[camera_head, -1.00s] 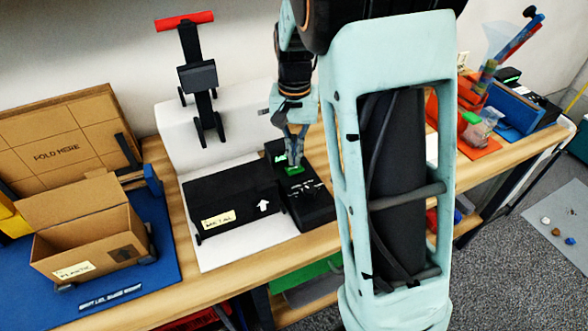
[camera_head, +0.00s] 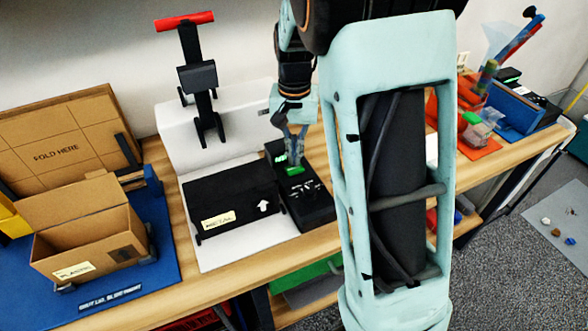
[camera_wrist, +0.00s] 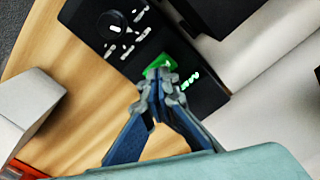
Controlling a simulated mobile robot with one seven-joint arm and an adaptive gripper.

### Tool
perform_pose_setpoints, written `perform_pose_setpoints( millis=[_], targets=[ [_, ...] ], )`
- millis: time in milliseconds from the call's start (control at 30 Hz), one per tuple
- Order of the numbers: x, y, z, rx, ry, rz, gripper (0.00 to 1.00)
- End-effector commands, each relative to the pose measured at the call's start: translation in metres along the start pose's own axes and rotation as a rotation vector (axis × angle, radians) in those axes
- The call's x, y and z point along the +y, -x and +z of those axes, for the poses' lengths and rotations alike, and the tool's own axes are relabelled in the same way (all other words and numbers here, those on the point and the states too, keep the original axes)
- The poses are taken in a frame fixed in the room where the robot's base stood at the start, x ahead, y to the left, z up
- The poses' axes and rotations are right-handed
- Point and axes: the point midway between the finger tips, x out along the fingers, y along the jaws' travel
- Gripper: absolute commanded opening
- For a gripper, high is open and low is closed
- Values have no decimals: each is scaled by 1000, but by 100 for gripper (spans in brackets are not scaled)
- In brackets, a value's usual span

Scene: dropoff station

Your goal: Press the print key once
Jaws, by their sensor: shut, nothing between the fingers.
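The print key looks to be the green key on a black key unit (camera_head: 308,205) on the bench, right of a black box labelled METAL. In the wrist view the green key (camera_wrist: 161,64) is partly hidden behind my fingertips. My gripper (camera_head: 295,160) points down at it, fingers shut and empty. In the wrist view the shut fingertips (camera_wrist: 160,88) overlap the key's lower edge. I cannot tell whether they touch it. The unit also shows a round dial (camera_wrist: 111,25), white marks and small lit green characters (camera_wrist: 190,80).
The black METAL box (camera_head: 235,198) lies on a white base beneath a press with a red handle (camera_head: 184,21). An open cardboard box (camera_head: 85,240) stands on a blue mat at left. Orange and blue trays (camera_head: 515,108) stand at right.

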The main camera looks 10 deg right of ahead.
Motion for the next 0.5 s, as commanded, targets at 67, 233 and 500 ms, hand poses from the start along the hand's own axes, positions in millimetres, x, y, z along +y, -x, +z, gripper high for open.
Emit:
perform_pose_setpoints(
  millis=[67,233,500],
  targets=[
    [0,-1,0,0,0,0,0],
    [0,-4,0,-1,0,0,0],
    [0,-8,0,-1,0,0,0]
  ],
)
